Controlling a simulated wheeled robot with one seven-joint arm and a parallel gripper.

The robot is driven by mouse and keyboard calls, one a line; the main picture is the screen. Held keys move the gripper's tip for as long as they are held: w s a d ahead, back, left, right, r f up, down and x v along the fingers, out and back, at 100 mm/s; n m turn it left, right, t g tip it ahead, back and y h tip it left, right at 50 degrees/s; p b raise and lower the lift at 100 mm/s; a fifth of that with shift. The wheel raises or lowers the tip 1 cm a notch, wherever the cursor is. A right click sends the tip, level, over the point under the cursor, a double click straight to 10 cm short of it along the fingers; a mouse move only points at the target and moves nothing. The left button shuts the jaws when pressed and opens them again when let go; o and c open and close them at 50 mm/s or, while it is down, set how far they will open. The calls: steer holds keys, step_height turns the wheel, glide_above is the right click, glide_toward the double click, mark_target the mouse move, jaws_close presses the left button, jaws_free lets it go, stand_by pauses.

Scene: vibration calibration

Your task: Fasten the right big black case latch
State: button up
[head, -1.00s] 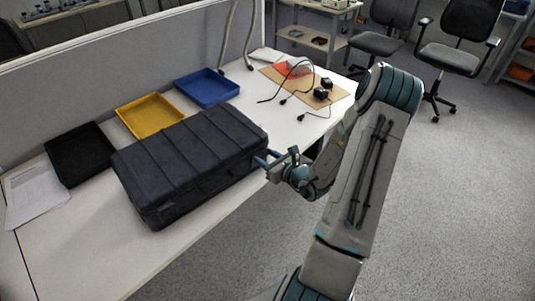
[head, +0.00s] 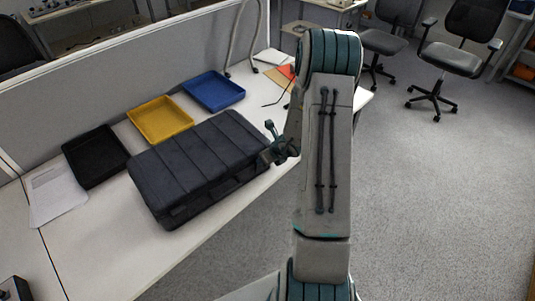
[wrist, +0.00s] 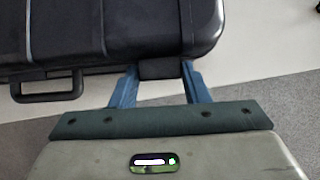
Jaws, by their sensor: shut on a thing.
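The big black case (head: 196,165) lies closed on the white table, with ribs across its lid. In the wrist view its front side (wrist: 110,35) fills the top. The right latch (wrist: 160,69) is a small dark block low on that side, right of the case handle (wrist: 48,90). My gripper (wrist: 160,72) has its blue fingers on either side of this latch and is shut on it. In the head view my gripper (head: 272,150) is at the case's right front corner, partly hidden by my arm. Whether the latch is fastened cannot be told.
Black (head: 95,182), yellow (head: 160,138) and blue (head: 213,107) trays stand behind the case, before a grey partition. White papers (head: 57,195) lie at left. Bare table (head: 110,245) lies in front of the case. Office chairs (head: 450,60) stand on the carpet at right.

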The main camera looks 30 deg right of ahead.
steer(key=shift+w, duration=0.1)
stand_by(0.3)
steer(key=o, duration=1)
steer(key=p+v, duration=0.2)
steer(key=v, duration=1.2)
steer(key=shift+w+a+r, duration=0.1)
steer(key=shift+w, duration=0.1)
